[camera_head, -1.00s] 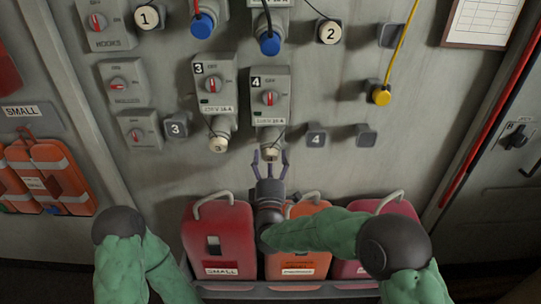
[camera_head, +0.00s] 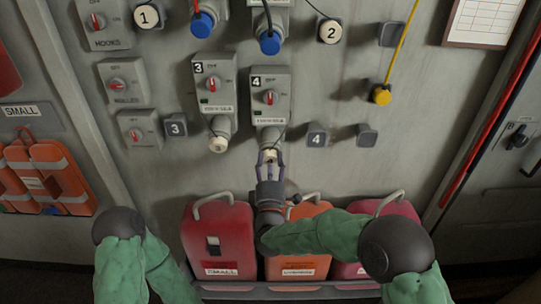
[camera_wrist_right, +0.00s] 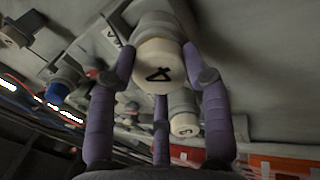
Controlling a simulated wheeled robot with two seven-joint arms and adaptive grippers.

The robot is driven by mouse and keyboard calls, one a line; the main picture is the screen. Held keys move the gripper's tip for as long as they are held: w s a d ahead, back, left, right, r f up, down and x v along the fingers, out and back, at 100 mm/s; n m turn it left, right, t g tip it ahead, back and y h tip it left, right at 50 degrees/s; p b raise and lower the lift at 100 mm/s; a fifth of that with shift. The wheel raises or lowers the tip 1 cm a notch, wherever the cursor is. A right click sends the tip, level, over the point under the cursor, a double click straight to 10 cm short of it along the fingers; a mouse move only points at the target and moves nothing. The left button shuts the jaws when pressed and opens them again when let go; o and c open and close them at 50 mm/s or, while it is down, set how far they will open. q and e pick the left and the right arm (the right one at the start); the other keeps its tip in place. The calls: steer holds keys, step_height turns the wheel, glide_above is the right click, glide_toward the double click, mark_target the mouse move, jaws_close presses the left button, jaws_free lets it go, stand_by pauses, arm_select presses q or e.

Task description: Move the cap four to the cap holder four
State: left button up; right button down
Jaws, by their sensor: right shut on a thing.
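Cap four (camera_wrist_right: 158,66) is a cream round cap marked 4, fitted at the lower end of socket box four (camera_head: 269,97). In the head view the cap (camera_head: 269,153) shows between my right gripper's fingers. My right gripper (camera_head: 270,158) is shut on it, with purple fingers around its sides in the wrist view (camera_wrist_right: 160,80). Cap holder four (camera_head: 317,135) is a grey square wall mount marked 4, to the right of the cap. My left arm shows at lower left, but its gripper is out of view.
Socket box three (camera_head: 213,90) with its cream cap (camera_head: 218,144) is left of box four. Holder three (camera_head: 176,125) and a blank holder (camera_head: 367,136) are on the wall. Red (camera_head: 219,240) and orange (camera_head: 298,248) cases stand below. A yellow plug (camera_head: 381,95) hangs at right.

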arm_select(q)
steer(key=shift+f+b, duration=0.4)
arm_select(e)
steer(key=shift+v, duration=2.75)
steer(key=shift+r, duration=0.1)
arm_select(q)
steer(key=shift+r, duration=0.1)
